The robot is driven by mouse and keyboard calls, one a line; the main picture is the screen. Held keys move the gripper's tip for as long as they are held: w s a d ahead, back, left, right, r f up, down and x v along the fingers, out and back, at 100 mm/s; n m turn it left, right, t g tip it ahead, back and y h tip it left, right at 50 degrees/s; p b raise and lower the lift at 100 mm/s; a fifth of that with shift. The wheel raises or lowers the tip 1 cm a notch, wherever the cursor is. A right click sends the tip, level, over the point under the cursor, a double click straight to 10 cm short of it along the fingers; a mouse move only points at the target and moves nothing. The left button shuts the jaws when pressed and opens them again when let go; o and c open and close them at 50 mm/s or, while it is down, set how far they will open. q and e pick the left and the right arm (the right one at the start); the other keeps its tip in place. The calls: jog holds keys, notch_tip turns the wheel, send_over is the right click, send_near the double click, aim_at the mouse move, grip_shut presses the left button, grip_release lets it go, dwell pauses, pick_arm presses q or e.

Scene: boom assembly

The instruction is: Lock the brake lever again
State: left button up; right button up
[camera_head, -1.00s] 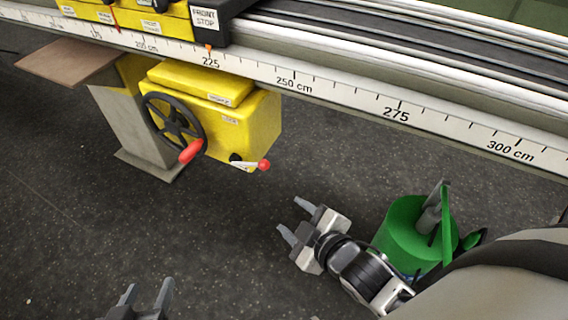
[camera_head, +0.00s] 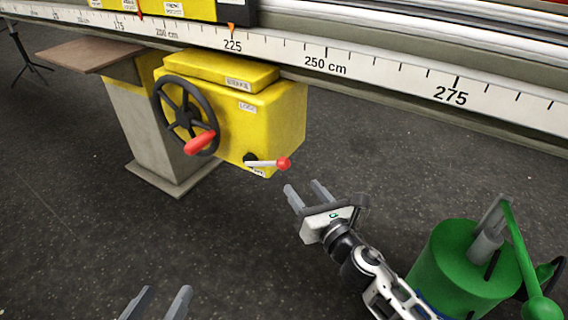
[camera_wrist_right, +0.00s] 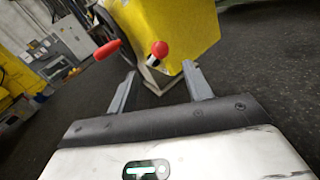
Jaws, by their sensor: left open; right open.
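The brake lever (camera_head: 266,163) is a short pale rod with a red ball knob, low on the front of the yellow gearbox (camera_head: 275,118). It points to the right, about level. My right gripper (camera_head: 305,190) is open and empty, just below and right of the knob and apart from it. In the right wrist view the red knob (camera_wrist_right: 159,49) shows beyond and between the open fingers (camera_wrist_right: 162,90); the lever's rod is mostly hidden behind it. My left gripper (camera_head: 164,300) is open and empty at the bottom edge, with only its fingertips in view.
A black handwheel (camera_head: 184,112) with a red handle (camera_head: 199,143) sits left of the lever on the gearbox. The rail with a centimetre scale (camera_head: 380,75) runs above. A green cylindrical object (camera_head: 460,270) stands right of my right arm. The dark floor below is clear.

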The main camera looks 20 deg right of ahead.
aim_at(287, 167)
jog(key=w, duration=0.6)
jog(key=w+a, duration=0.1)
jog(key=w, duration=0.2)
jog(key=shift+w+b, duration=0.25)
jog(key=shift+b, duration=0.1)
pick_arm(q)
jog(key=shift+d+r, duration=0.1)
pick_arm(e)
jog(key=shift+w, duration=0.45)
